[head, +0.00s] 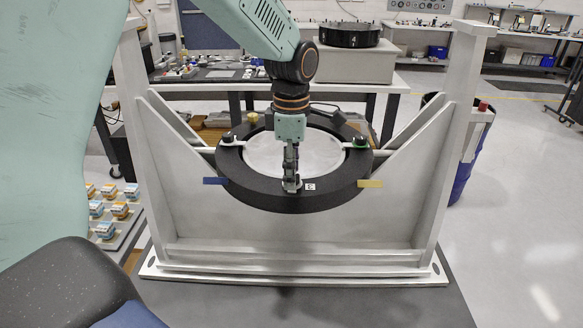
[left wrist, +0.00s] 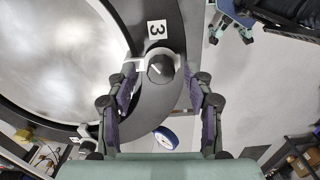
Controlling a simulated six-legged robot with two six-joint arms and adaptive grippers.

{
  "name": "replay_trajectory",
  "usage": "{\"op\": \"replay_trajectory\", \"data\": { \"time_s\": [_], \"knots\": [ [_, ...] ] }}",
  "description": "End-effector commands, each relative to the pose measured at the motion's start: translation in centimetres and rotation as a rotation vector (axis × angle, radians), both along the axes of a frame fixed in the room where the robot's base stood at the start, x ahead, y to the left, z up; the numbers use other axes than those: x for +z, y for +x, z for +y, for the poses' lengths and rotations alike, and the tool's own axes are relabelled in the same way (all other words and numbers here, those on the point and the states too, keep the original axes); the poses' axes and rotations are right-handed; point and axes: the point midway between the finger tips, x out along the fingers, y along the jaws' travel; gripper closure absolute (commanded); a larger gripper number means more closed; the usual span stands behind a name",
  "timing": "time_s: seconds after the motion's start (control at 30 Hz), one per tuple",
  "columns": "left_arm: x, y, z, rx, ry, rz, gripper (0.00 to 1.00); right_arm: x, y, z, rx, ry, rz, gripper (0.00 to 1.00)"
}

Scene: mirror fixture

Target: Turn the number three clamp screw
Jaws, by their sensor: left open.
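The number three clamp screw is a dark round knob (left wrist: 160,68) with a white line on its top, on a pale clamp beside a white "3" label (left wrist: 157,29). The label also shows in the head view (head: 310,187) at the front of the black ring (head: 265,196) around the round mirror (head: 320,150). My left gripper (head: 291,183) points down over the ring's front and hides the screw there. In the left wrist view my left gripper (left wrist: 163,75) is open, its fingers either side of the knob, with visible gaps.
Two other clamp screws sit at the ring's left (head: 228,139) and right (head: 360,142). A grey frame (head: 440,130) with slanted braces surrounds the ring. Small boxes (head: 120,210) stand at left.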

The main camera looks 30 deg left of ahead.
Motion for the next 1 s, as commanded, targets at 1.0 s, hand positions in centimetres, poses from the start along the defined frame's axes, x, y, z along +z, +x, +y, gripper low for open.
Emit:
{"op": "replay_trajectory", "data": {
  "time_s": [1.0],
  "knots": [
    [11.9,-0.1,0.0,0.0,0.0,0.001,0.48,0.0,0.0,0.0,0.0,0.0,0.0,0.6]
  ]
}}
